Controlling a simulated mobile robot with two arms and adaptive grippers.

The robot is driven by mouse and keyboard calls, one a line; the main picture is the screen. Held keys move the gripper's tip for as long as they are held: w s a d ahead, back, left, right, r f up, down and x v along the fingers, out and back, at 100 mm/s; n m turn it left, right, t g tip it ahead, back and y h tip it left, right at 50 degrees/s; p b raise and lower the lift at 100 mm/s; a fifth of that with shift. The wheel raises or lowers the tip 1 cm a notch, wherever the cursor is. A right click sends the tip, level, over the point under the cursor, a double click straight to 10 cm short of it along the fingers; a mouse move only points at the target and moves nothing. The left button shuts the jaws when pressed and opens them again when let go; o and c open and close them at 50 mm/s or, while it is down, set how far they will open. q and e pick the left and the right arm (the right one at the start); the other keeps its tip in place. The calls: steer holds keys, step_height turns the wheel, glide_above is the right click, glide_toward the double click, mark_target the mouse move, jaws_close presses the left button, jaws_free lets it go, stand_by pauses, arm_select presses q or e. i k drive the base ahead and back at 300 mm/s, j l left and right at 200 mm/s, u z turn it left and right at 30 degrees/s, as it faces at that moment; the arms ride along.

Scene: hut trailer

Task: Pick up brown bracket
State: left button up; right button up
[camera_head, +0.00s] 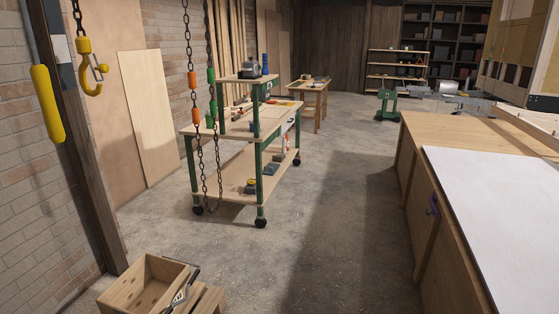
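I cannot make out a brown bracket for certain in the head view. Small items lie on the green-framed cart (235,188), but they are too small to identify. A few more small items sit on the wooden table (310,86) behind it. Neither of my grippers is in view.
A wooden workbench with a white sheet (490,205) fills the right. An open wooden crate (146,284) stands at the bottom left. Chains (188,48) and a yellow hook (91,75) hang at the left. The concrete floor (335,220) between cart and workbench is clear.

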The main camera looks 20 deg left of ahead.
mark_target(278, 159)
steer(key=u, duration=0.15)
steer(key=i+u, duration=0.15)
steer(key=i, duration=8.45)
steer(key=i+u, duration=0.15)
steer(key=u, duration=0.3)
steer(key=i+l+u, duration=0.1)
steer(key=u, duration=0.35)
steer(key=i+l+u, duration=0.15)
steer(key=u, duration=0.3)
steer(key=i+l+u, duration=0.2)
steer(key=u, duration=0.25)
